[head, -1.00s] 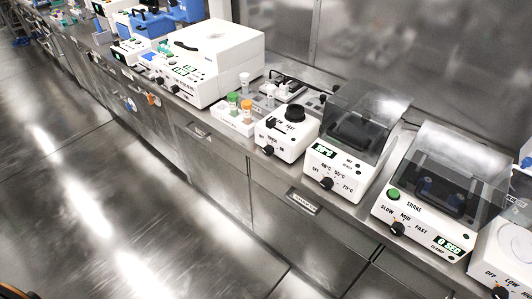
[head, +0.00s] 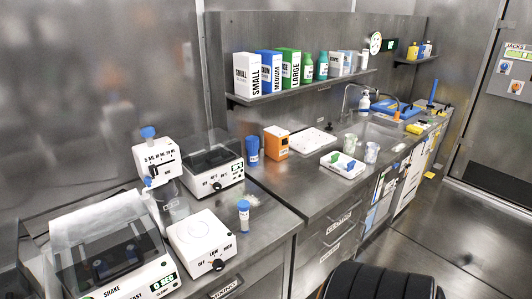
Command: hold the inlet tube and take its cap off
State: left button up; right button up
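A small clear tube with a blue cap (head: 244,215) stands upright on the steel bench, beside a white machine with a round top. Another blue-capped piece (head: 148,132) sits on top of a white boxy device. I cannot tell which of these, if either, is the inlet tube. Neither of my grippers shows in the head view.
A white round-topped machine (head: 202,240) and a shaker (head: 110,250) stand at left. A lidded heater (head: 208,165), blue containers (head: 252,150) and an orange box (head: 276,142) stand behind. A black ribbed object (head: 380,283) fills the bottom edge. Floor at right is clear.

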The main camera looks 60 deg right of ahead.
aim_at(244, 216)
jog(key=k+z, duration=0.15)
jog(key=z, duration=1.45)
